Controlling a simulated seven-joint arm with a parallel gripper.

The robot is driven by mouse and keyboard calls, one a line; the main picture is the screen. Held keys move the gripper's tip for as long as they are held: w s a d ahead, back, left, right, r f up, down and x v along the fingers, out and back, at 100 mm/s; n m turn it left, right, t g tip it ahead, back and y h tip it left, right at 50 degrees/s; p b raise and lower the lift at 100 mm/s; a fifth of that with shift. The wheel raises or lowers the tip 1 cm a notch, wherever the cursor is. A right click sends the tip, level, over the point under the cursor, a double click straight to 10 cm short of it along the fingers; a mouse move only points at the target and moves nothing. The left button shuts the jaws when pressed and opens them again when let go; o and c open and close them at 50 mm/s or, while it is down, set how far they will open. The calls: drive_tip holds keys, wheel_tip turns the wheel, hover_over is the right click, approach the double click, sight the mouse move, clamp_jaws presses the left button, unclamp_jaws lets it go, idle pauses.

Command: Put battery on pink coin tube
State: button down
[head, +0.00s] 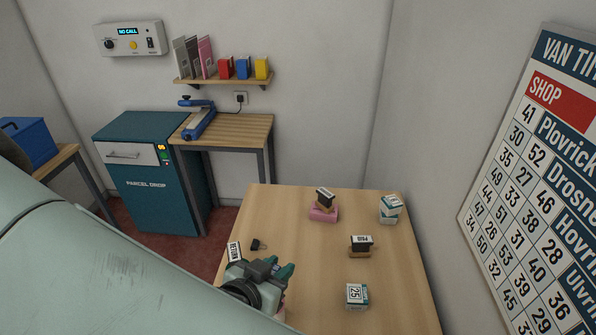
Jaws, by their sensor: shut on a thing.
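My gripper (272,281) is low over the near left part of the table, with its dark green fingers towards the right. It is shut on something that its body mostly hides. A small pale pinkish patch shows just below the fingers, and I cannot tell what it belongs to. I cannot make out a battery. I cannot pick out a pink coin tube for certain.
The wooden table (305,265) also bears a PAID stamp (361,244), a box marked 25 (356,295), a teal-and-white box (390,208), a RETURN item (234,252) beside my gripper and a black clip (258,244). The middle is clear. A wall stands right.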

drive_tip(key=shift+f, duration=2.35)
drive_tip(key=c, duration=0.9)
unclamp_jaws()
drive_tip(key=shift+f, duration=0.15)
drive_tip(key=shift+r, duration=0.2)
drive_tip(key=v, duration=1.2)
